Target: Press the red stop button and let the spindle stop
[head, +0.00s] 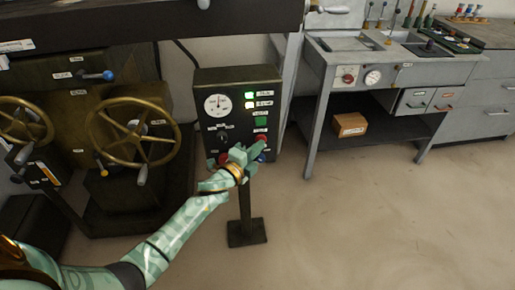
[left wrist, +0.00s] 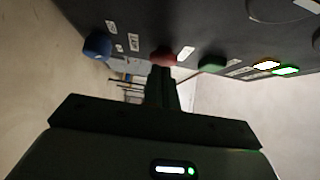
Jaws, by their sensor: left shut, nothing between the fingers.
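The red stop button (head: 262,137) sits on the front of the dark control box (head: 236,76), below a square green button (head: 260,121). My left gripper (head: 257,145) is shut and empty, with its fingertips at the red button. In the left wrist view the closed fingers (left wrist: 160,73) overlap the lower edge of the red button (left wrist: 163,57); I cannot tell whether it is pressed in. Two lamps (head: 249,100) on the box are lit. I cannot make out the spindle. My right gripper is not in view.
A round gauge (head: 217,105) is on the box, and a blue knob (left wrist: 97,45) is beside the red button. Brass handwheels (head: 133,132) stand at left. A grey workbench (head: 390,68) with a cardboard box (head: 349,125) on its shelf is at right. The floor in front is clear.

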